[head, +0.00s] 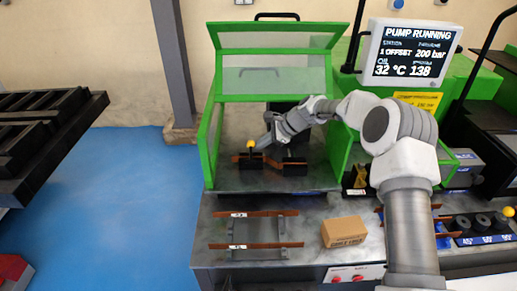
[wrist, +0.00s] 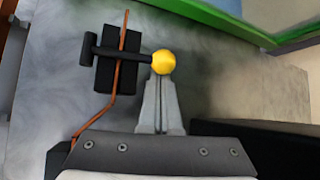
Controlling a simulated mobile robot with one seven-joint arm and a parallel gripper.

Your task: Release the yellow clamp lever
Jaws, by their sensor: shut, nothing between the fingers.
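The clamp lever is a black arm (wrist: 135,58) with a yellow ball knob (wrist: 163,62). It reaches right from a black clamp block (wrist: 115,72) in the wrist view. A bent copper bar (wrist: 125,30) passes through the block. In the head view the yellow knob (head: 250,144) stands above the clamp inside the green-framed machine. My gripper (wrist: 160,78) is shut and empty, its fingertips right at the knob's lower edge in the wrist view. I cannot tell whether they touch it. In the head view my gripper (head: 265,141) is just right of the knob.
A raised green-framed guard (head: 270,74) tops the bay, with a green side panel (head: 209,145) at left. A second black block (head: 294,167) is right of the clamp. In front lie copper bars on a rack (head: 262,214) and a cardboard box (head: 344,231). The screen (head: 410,52) reads "PUMP RUNNING", 200 bar.

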